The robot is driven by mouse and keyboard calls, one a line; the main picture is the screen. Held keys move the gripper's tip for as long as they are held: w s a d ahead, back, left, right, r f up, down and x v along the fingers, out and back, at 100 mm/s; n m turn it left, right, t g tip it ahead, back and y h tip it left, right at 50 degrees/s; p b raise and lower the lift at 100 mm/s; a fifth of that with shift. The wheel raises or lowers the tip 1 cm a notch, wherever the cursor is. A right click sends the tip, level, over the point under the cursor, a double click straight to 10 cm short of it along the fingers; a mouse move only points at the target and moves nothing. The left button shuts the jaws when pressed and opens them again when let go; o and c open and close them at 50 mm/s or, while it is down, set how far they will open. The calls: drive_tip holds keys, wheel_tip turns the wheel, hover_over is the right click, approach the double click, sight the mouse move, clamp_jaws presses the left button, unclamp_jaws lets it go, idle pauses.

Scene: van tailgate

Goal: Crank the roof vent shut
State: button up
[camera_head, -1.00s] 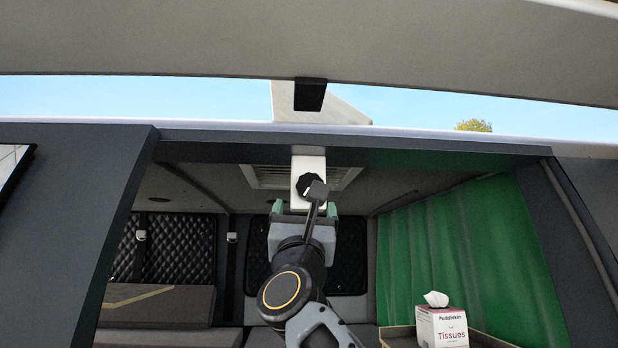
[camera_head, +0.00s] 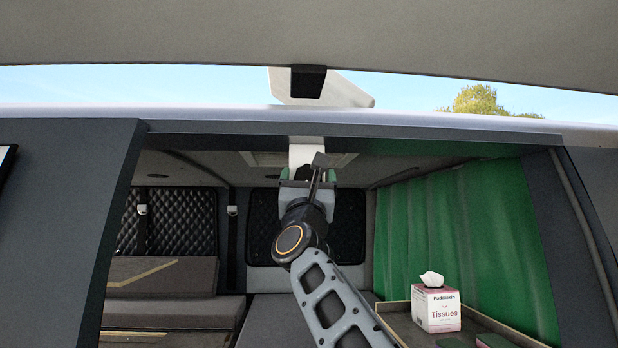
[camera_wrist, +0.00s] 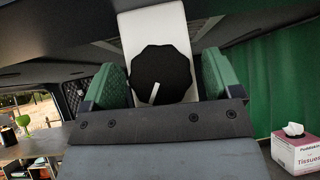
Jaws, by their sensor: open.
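The vent crank is a black faceted knob (camera_wrist: 162,68) with a white pointer line, on a white housing (camera_wrist: 145,22) under the van's ceiling. In the head view the housing (camera_head: 306,155) hangs below the roof edge, and my arm partly hides the knob. My gripper (camera_wrist: 163,76) is open, with one green finger on each side of the knob. Gaps show between fingers and knob in the wrist view. In the head view my gripper (camera_head: 307,175) is level with the knob. A white vent lid (camera_head: 345,90) stands raised and tilted above the roof.
The tailgate (camera_head: 150,30) is overhead, and the roof edge (camera_head: 230,127) runs just above my gripper. A green curtain (camera_head: 455,220) hangs at right. A tissue box (camera_head: 436,309) stands on a tray (camera_head: 402,330) below it. Seats (camera_head: 160,275) are at left.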

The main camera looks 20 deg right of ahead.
drive_tip(key=shift+c, duration=0.4)
drive_tip(key=c, duration=0.8)
drive_tip(key=shift+f+n+y+b, duration=0.15)
drive_tip(key=shift+n+y+b, duration=0.55)
